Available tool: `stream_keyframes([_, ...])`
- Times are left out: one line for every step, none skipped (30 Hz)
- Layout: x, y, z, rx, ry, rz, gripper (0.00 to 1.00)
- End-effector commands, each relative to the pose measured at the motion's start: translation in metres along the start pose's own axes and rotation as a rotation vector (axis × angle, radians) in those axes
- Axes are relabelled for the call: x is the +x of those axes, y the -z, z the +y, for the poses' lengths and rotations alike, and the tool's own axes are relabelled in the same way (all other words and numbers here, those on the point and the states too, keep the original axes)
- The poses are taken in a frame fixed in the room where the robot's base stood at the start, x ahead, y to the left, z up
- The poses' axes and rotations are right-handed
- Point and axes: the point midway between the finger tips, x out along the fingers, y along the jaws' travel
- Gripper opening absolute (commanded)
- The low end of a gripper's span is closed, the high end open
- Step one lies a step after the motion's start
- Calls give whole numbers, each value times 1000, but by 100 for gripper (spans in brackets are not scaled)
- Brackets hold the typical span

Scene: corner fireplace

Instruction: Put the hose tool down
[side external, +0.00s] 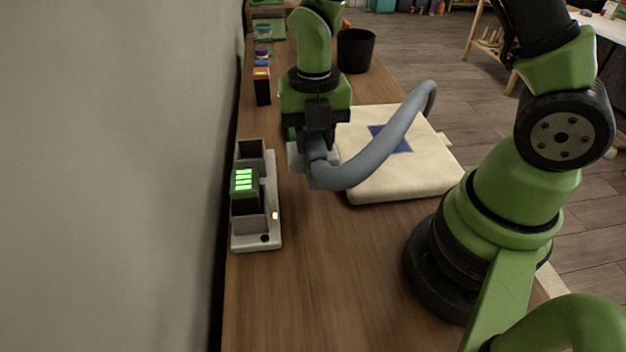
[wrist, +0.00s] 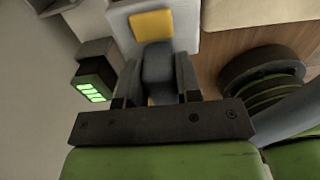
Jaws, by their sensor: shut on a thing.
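The hose tool (side external: 298,156) has a light grey head and a thick grey hose (side external: 385,147) that curves right and back over a cream bag. My gripper (side external: 319,143) points down over the table and is shut on the tool, just right of the white dock. In the wrist view, my gripper (wrist: 156,82) clasps a grey part in front of a pale block with a yellow patch (wrist: 152,25). I cannot tell whether the tool touches the table.
The white dock (side external: 242,243) stands along the wall, with a green-lit battery (side external: 244,181) in it. The cream bag (side external: 390,180) with a blue patch lies to the right. A black bin (side external: 355,50) stands farther back. The front wooden table (side external: 310,285) is clear.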

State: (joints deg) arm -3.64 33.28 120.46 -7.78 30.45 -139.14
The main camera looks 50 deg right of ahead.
Motion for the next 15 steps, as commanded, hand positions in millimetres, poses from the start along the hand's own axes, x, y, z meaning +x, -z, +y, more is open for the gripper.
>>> stream_keyframes([11, 1, -1, 0, 6, 5, 13])
stream_keyframes([16, 0, -1, 0, 6, 4, 13])
stream_keyframes([22, 0, -1, 1, 5, 4, 13])
stream_keyframes([26, 0, -1, 1, 4, 3, 13])
stream_keyframes([29, 0, 0, 1, 3, 2, 13])
stream_keyframes([32, 0, 0, 1, 2, 1, 13])
stream_keyframes([35, 0, 0, 1, 2, 1, 13])
stream_keyframes([38, 0, 0, 1, 2, 1, 13])
stream_keyframes([44, 0, 0, 1, 4, 2, 13])
stream_keyframes([48, 0, 0, 1, 3, 2, 13])
stream_keyframes([53, 0, -1, 1, 4, 3, 13])
stream_keyframes([59, 0, -1, 1, 4, 2, 13])
stream_keyframes([62, 0, 0, 1, 3, 1, 13])
stream_keyframes([66, 0, 0, 2, 3, 1, 13])
stream_keyframes([69, 0, 0, 2, 2, 0, 13])
